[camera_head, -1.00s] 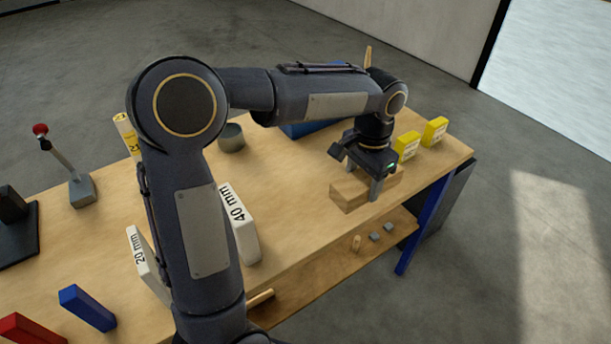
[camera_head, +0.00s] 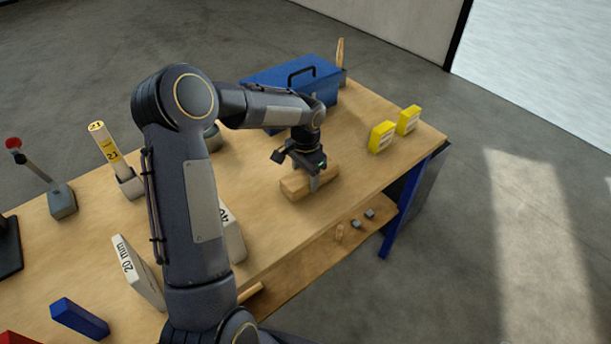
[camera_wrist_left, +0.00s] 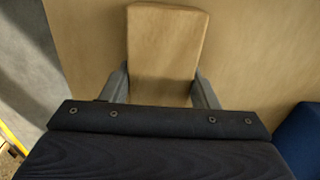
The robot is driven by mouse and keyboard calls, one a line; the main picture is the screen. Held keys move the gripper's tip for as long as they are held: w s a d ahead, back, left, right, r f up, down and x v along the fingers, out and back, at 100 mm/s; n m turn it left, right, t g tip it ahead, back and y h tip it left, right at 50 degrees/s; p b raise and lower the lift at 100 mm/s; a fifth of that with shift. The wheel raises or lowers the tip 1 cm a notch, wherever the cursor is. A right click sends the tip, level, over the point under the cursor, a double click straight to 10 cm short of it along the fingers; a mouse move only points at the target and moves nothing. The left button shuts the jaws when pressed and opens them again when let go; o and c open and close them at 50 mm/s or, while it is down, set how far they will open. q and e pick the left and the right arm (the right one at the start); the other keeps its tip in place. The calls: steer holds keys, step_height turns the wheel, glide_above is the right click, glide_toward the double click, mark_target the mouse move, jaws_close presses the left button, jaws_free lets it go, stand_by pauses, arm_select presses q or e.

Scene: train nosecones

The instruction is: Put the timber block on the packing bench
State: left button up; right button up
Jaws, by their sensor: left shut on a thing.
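The timber block (camera_head: 296,187) is a light brown wooden block at the near-right part of the packing bench (camera_head: 345,180). My left gripper (camera_head: 313,182) is shut on it, with one finger on each side. In the left wrist view the block (camera_wrist_left: 167,45) lies between the two grey fingers (camera_wrist_left: 160,88), and the bench top shows around it. I cannot tell whether the block touches the bench or is held just above it. My right gripper is not in view.
A blue toolbox (camera_head: 325,88) stands at the back, and two yellow boxes (camera_head: 382,137) stand to the right. A lower shelf (camera_head: 315,262) holds small parts.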

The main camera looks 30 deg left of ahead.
arm_select(q)
steer(key=shift+f, duration=0.35)
steer(key=shift+f, duration=0.25)
steer(key=o, duration=1.1)
steer(key=shift+r, duration=0.1)
